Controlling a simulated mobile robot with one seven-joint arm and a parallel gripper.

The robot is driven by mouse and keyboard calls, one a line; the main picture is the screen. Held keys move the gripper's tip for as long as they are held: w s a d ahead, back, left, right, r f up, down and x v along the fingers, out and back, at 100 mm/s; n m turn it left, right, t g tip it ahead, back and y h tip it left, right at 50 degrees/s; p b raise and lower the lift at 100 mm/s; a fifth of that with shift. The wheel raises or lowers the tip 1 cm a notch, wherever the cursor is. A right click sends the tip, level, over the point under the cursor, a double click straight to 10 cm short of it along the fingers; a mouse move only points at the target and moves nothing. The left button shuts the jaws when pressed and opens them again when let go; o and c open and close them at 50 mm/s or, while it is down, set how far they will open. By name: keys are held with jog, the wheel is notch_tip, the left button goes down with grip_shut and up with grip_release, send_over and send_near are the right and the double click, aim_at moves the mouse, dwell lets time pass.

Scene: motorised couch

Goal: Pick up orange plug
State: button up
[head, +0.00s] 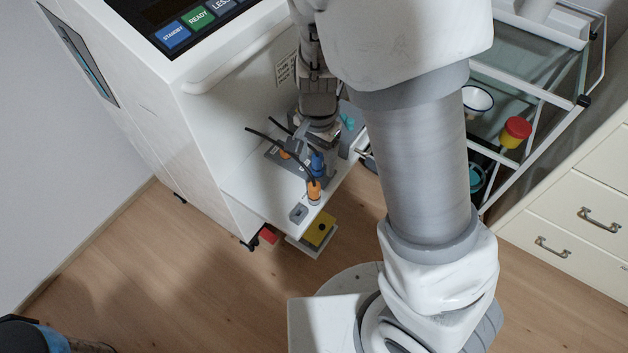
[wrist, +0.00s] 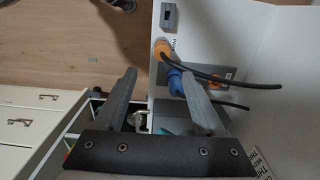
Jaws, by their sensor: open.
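The orange plug (head: 314,190) stands upright near the front edge of the white shelf, with a black cable running from it. It also shows in the wrist view (wrist: 161,49), just beyond my fingertips. A blue plug (head: 317,163) stands beside it, farther in; in the wrist view the blue plug (wrist: 174,80) is close to my right finger. My gripper (head: 304,130) is over the shelf, behind the plugs in the head view. In the wrist view my gripper (wrist: 159,73) has its fingers wide apart with nothing held. Whether a finger touches the blue plug cannot be told.
A grey socket block (head: 298,213) sits on the shelf's front corner. A second, smaller orange part (head: 284,155) shows on a grey base behind. The white cabinet (head: 150,100) walls the left. A glass-shelved cart with a red-lidded jar (head: 515,132) stands right.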

aim_at(314, 186)
notch_tip(314, 186, down, 6)
jog(key=shift+r+b, duration=0.1)
jog(key=shift+b, duration=1)
jog(key=shift+a+f+b, duration=0.15)
jog(key=shift+f+b, duration=0.65)
jog(key=shift+f, duration=0.6)
jog(key=shift+a+f+b, duration=0.1)
jog(key=shift+f+b, duration=0.65)
jog(key=shift+f, duration=0.6)
jog(key=shift+c, duration=0.2)
jog(key=shift+r, duration=0.1)
grip_shut()
